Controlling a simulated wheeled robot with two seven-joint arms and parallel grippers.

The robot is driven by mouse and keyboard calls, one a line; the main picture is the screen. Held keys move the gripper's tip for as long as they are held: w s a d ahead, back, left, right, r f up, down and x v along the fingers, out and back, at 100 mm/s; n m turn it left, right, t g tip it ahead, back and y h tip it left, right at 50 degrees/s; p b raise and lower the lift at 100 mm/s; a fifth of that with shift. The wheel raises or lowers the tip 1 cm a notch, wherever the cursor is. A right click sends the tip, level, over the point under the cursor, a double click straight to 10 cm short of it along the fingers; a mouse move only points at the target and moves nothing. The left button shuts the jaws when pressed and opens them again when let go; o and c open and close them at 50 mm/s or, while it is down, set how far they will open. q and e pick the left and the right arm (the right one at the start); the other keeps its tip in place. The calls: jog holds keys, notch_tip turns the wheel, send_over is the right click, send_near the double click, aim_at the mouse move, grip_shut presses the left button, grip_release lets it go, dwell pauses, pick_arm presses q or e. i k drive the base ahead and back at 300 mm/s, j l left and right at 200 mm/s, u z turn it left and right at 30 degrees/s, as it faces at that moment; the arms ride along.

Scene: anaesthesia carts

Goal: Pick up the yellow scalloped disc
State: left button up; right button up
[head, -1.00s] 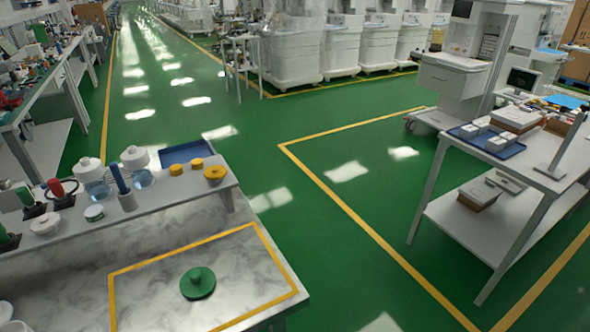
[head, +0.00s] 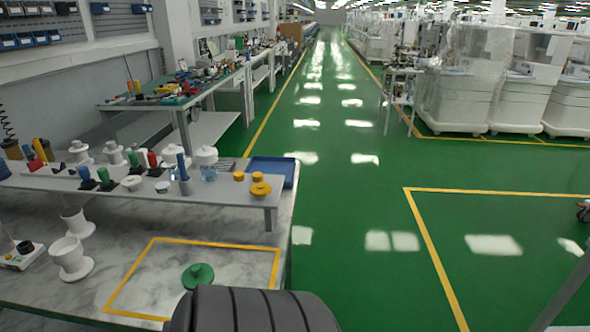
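Several yellow pieces sit at the right end of the raised shelf (head: 140,190) above the bench. The largest is a yellow disc (head: 261,189) with a raised middle, near the shelf's right front corner. Two smaller yellow pieces, one at the left (head: 239,176) and one at the right (head: 257,176), stand just behind it. At this size I cannot tell which edge is scalloped. Neither gripper is in view. A dark ribbed part of my own arm fills the bottom middle, apart from the yellow pieces.
A green knobbed disc (head: 198,275) lies in the yellow taped rectangle on the marble bench, partly hidden by my arm. A blue tray (head: 272,170) is behind the yellow pieces. A white bottle (head: 207,160) and a blue-handled tool (head: 182,170) stand left of them.

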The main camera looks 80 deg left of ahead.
aim_at(259, 189)
jog(key=i+j+u, duration=0.1)
jog(key=i+u, duration=0.5)
jog(key=u, duration=0.2)
jog(key=i+u, duration=0.4)
jog(key=i+l+u, duration=0.15)
jog(key=u, duration=0.25)
jog(key=i+j+u, duration=0.1)
jog(key=u, duration=0.4)
jog(key=i+l+u, duration=0.1)
jog(key=i+u, duration=0.45)
jog(key=u, duration=0.4)
jog(key=i+l+u, duration=0.2)
jog(key=u, duration=0.3)
jog(key=i+l+u, duration=0.15)
jog(key=l+u, duration=0.15)
jog(key=u, duration=0.15)
jog(key=i+l+u, duration=0.15)
jog(key=u, duration=0.35)
jog(key=l+u, duration=0.5)
